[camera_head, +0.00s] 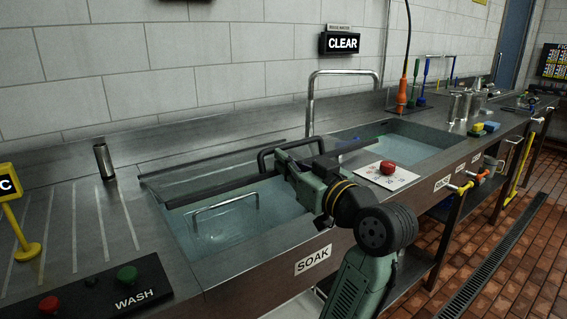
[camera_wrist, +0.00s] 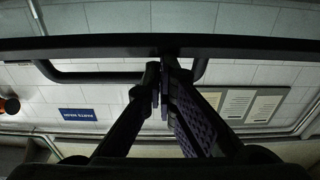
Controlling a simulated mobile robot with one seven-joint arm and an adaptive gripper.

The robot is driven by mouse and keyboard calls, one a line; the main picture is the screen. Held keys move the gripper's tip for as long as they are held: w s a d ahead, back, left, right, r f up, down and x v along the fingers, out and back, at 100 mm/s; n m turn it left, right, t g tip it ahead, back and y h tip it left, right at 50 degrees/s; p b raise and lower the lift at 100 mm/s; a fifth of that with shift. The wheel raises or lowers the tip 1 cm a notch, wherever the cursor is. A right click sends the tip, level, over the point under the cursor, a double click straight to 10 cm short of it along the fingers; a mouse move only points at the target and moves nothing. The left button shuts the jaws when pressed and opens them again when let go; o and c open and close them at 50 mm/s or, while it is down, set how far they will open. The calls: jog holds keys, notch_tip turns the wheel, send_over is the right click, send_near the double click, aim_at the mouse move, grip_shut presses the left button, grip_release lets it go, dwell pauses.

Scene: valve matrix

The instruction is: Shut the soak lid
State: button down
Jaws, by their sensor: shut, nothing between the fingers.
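The soak lid is a clear panel with a dark front bar (camera_head: 215,190) and a black loop handle (camera_head: 268,152). It stands raised at a slant over the water-filled soak basin (camera_head: 187,252), whose front carries a SOAK label. My gripper (camera_head: 282,157) is shut and empty, close to the bar and handle. In the wrist view, the bar (camera_wrist: 80,46) runs across the top with the handle (camera_wrist: 95,76) below it. My shut fingertips (camera_wrist: 160,75) overlap the handle there; I cannot tell whether they touch it.
A WASH panel (camera_head: 128,297) with red and green buttons lies at the front left. A yellow stand (camera_head: 22,235) and metal cylinder (camera_head: 104,160) are at the left. A second basin (camera_head: 425,143) and a red button on a white plate (camera_head: 388,168) are to the right.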

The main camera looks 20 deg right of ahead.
jog(key=f+b, duration=0.3)
jog(key=s+f+t+b, duration=0.1)
jog(key=f+b, duration=0.2)
jog(key=s+f+t+b, duration=0.1)
jog(key=f+b, duration=0.1)
jog(key=b, duration=0.1)
jog(key=shift+d+f+y, duration=0.3)
jog(key=shift+d+f, duration=0.05)
jog(key=shift+f, duration=0.05)
jog(key=shift+r, duration=0.1)
jog(key=shift+s, duration=0.15)
